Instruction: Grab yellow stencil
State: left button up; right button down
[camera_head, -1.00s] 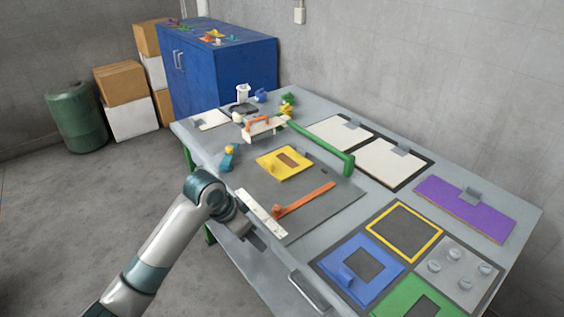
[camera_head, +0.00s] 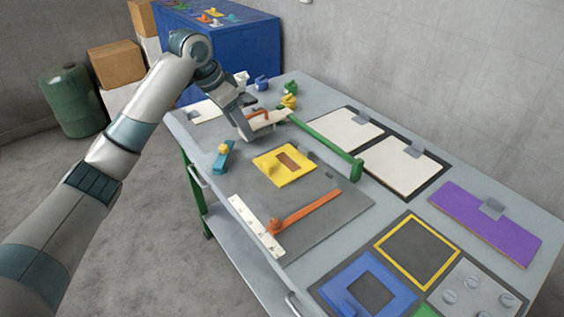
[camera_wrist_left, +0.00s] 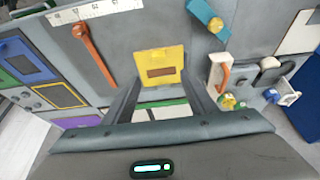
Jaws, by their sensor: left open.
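The yellow stencil (camera_head: 286,176) is a flat square plate with a rectangular cutout and a small knob. It lies on the dark grey mat (camera_head: 331,216) in the middle of the table. My left gripper (camera_head: 246,132) is open and empty, above the table beyond the stencil, near the white tool with the orange handle (camera_head: 257,115). In the left wrist view the stencil (camera_wrist_left: 160,55) shows beyond and between the tips of the open left fingers (camera_wrist_left: 162,90), apart from them. My right gripper is not in view.
An orange bar (camera_head: 305,208) and a white ruler (camera_head: 250,222) lie near the stencil. A green bar (camera_head: 325,147) lies behind it. A blue tool (camera_head: 222,157) stands at its left. White panels (camera_head: 400,166) and a purple panel (camera_head: 484,222) lie to the right.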

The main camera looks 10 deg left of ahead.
pick_arm(q)
jog(key=p+x, duration=0.3)
jog(key=x, duration=0.9)
jog(key=shift+w+f, duration=0.15)
jog(key=shift+f, duration=0.05)
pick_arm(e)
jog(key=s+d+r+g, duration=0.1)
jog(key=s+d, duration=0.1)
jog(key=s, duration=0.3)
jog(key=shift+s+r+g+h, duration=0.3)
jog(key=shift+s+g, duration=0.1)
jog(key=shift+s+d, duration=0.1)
pick_arm(q)
jog(key=shift+d+f, duration=0.1)
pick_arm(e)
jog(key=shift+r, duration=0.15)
